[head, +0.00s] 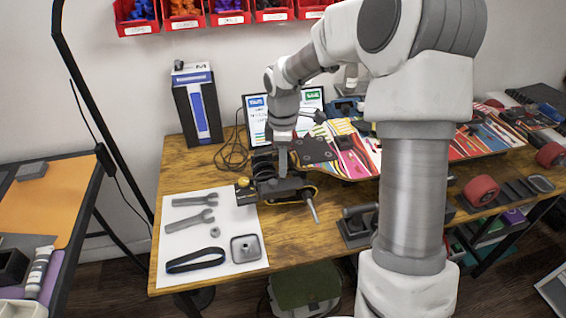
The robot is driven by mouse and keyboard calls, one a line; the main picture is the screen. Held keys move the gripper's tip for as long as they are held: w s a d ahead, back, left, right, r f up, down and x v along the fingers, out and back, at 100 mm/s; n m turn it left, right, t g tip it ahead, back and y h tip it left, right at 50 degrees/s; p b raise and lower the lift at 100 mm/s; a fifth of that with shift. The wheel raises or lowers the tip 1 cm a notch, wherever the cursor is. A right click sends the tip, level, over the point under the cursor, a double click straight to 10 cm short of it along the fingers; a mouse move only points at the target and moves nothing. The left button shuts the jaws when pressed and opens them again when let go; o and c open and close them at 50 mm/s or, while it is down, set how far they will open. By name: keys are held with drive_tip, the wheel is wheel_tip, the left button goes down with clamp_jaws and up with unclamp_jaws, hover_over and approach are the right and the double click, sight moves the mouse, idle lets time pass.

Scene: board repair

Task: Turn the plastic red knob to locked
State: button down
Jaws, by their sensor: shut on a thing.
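My gripper (281,168) reaches down from the wrist to a dark vise-like clamp (284,188) on the wooden workbench. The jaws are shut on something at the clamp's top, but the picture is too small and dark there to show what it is. The clamp has a pale metal bar handle (311,206) pointing down and right, and a small yellow part (243,182) at its left. I cannot make out a red plastic knob; it may be hidden by the gripper.
A white mat (178,235) with wrenches, a black strap and a square metal dish lies left of the clamp. A blue-and-black box (197,103) and a laptop screen (257,116) stand behind. Colourful boards (352,163) lie right. Red wheels (481,191) sit farther right.

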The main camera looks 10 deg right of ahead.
drive_tip(key=shift+r+m, duration=0.1)
drive_tip(key=shift+m, duration=0.3)
drive_tip(key=m+p, duration=0.1)
drive_tip(key=m, duration=0.2)
drive_tip(key=m+p, duration=0.1)
drive_tip(key=m, duration=0.4)
drive_tip(key=m+p, duration=0.1)
drive_tip(key=m, duration=0.4)
drive_tip(key=shift+m+p, duration=0.45)
drive_tip(key=shift+m, duration=1.55)
drive_tip(key=c, duration=0.7)
unclamp_jaws()
